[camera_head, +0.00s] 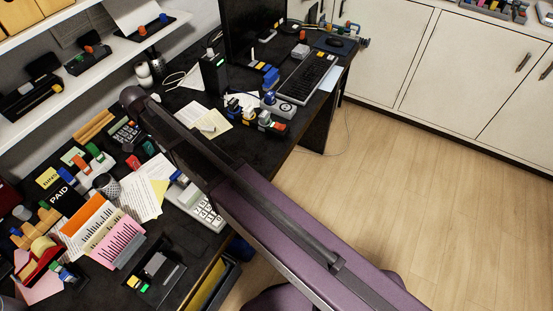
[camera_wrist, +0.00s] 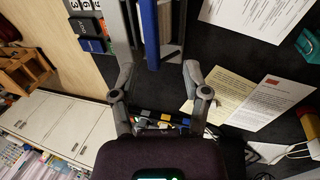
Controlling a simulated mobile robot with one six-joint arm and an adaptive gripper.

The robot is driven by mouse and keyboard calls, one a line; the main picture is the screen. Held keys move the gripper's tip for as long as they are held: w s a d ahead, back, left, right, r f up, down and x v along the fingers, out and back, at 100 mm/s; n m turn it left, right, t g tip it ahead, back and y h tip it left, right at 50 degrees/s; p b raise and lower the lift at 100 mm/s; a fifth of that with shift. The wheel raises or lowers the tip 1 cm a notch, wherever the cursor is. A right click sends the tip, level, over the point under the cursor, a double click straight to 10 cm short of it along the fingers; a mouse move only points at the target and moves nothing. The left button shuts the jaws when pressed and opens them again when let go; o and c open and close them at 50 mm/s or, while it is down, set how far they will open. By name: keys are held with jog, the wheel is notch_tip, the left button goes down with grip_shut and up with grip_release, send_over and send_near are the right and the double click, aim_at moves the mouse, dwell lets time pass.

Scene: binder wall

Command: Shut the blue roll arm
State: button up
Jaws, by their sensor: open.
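In the wrist view a long blue bar (camera_wrist: 149,32), which looks like the blue roll arm, runs down from the top edge. Grey and dark parts lie along both sides of it. My gripper (camera_wrist: 158,70) is open and empty, with one finger to each side of the bar's near end. I cannot tell how far the bar is below the fingertips, and no touch shows. Its far end is cut off, so its angle is unclear. In the head view my arm covers part of the desk, and I cannot make out the fingers or surely find the bar.
A calculator (camera_head: 205,208) with white keys lies at the desk's front edge. Paper sheets (camera_head: 143,192) and card stacks (camera_head: 112,238) crowd the left side. A monitor (camera_head: 252,30), a keyboard (camera_head: 307,77) and small blocks fill the far end. The wooden floor (camera_head: 440,190) at right is clear.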

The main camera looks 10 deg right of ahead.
jog(key=shift+p+v, duration=3.4)
jog(key=shift+v, duration=0.5)
jog(key=s+d+f+n+b, duration=0.1)
jog(key=d+f+n+b, duration=0.1)
jog(key=d+f+b, duration=0.4)
jog(key=s+d+f+n+t+y+b, duration=0.1)
jog(key=d+f+b, duration=0.5)
jog(key=d, duration=1)
jog(key=s+d+f+n+y+b, duration=0.1)
jog(key=s+d+f+n+b, duration=0.1)
jog(key=d+f+b, duration=0.4)
jog(key=shift+s+d+f+n+t, duration=0.15)
jog(key=shift+d+n, duration=0.15)
jog(key=shift+d, duration=0.65)
jog(key=shift+w+d+f+n+t, duration=0.1)
jog(key=shift+d+f+n, duration=0.15)
jog(key=shift+d, duration=0.7)
jog(key=shift+s+d+f+n+t, duration=0.1)
jog(key=shift+d+n, duration=0.25)
jog(key=shift+d, duration=0.6)
jog(key=shift+s+d+f+b, duration=0.15)
jog(key=shift+d+f+b, duration=0.1)
jog(key=shift+d, duration=0.2)
jog(key=shift+s+d+f+b, duration=0.15)
jog(key=shift+d+b, duration=0.1)
jog(key=shift+d, duration=0.15)
jog(key=shift+n, duration=0.3)
